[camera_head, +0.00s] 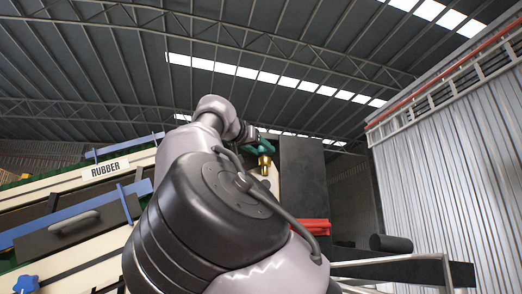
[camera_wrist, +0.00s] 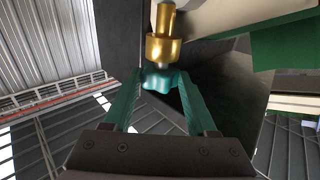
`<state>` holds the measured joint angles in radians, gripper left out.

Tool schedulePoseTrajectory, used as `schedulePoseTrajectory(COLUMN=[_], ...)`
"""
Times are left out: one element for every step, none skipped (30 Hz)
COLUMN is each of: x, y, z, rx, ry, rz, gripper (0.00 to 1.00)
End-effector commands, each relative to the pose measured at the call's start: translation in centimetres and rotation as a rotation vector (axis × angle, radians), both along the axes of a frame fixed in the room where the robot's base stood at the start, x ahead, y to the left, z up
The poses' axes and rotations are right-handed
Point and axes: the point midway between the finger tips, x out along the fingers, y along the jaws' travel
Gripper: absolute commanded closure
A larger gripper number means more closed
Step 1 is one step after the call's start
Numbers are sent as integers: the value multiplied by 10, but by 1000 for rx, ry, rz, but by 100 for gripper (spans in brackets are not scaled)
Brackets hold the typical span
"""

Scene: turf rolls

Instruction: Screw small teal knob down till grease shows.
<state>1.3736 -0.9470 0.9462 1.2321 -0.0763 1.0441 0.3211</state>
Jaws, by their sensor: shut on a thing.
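The small teal knob (camera_wrist: 162,84) has a wavy, lobed rim and sits at the end of a brass fitting (camera_wrist: 162,50) in the wrist view. My gripper (camera_wrist: 160,76) has teal fingers, one on each side of the knob, and is shut on it. In the head view, my gripper (camera_head: 262,145) is small and far off, just above the brass fitting (camera_head: 264,164); I cannot tell knob from fingers there. I see no grease on the fitting. The knob's far side and the fitting's inside are hidden.
A dark upright panel (camera_head: 304,180) stands right behind the fitting. A red part (camera_head: 310,226) sticks out lower down. On the left are cream boards with a RUBBER label (camera_head: 106,169), blue bars and a blue star knob (camera_head: 26,285). My arm hides the middle.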

Motion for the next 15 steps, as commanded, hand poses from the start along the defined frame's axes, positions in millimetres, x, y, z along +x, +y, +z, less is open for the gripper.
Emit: schedulePoseTrajectory(x=[-1, -1, -1, -1, -1, -1, -1, -1, 0, 0, 0, 0, 0, 0, 0], y=[1, 1, 1, 1, 1, 1, 1, 1, 1, 1, 1, 0, 0, 0, 0], z=[1, 1, 1, 1, 1, 1, 1, 1, 1, 1, 1, 1, 1, 1, 1], rx=[-1, -1, -1, -1, -1, -1, -1, -1, -1, -1, -1, -1, -1, -1, -1], ry=[-2, -2, -2, -2, -2, -2, -2, -2, -2, -2, -2, -2, -2, -2, -2], rz=[2, 2, 2, 2, 2, 2, 2, 2, 2, 2, 2, 2, 2, 2, 2], gripper=[98, 98, 98, 98, 31, 16, 12, 12, 12, 12, 12, 12, 12, 12, 12])
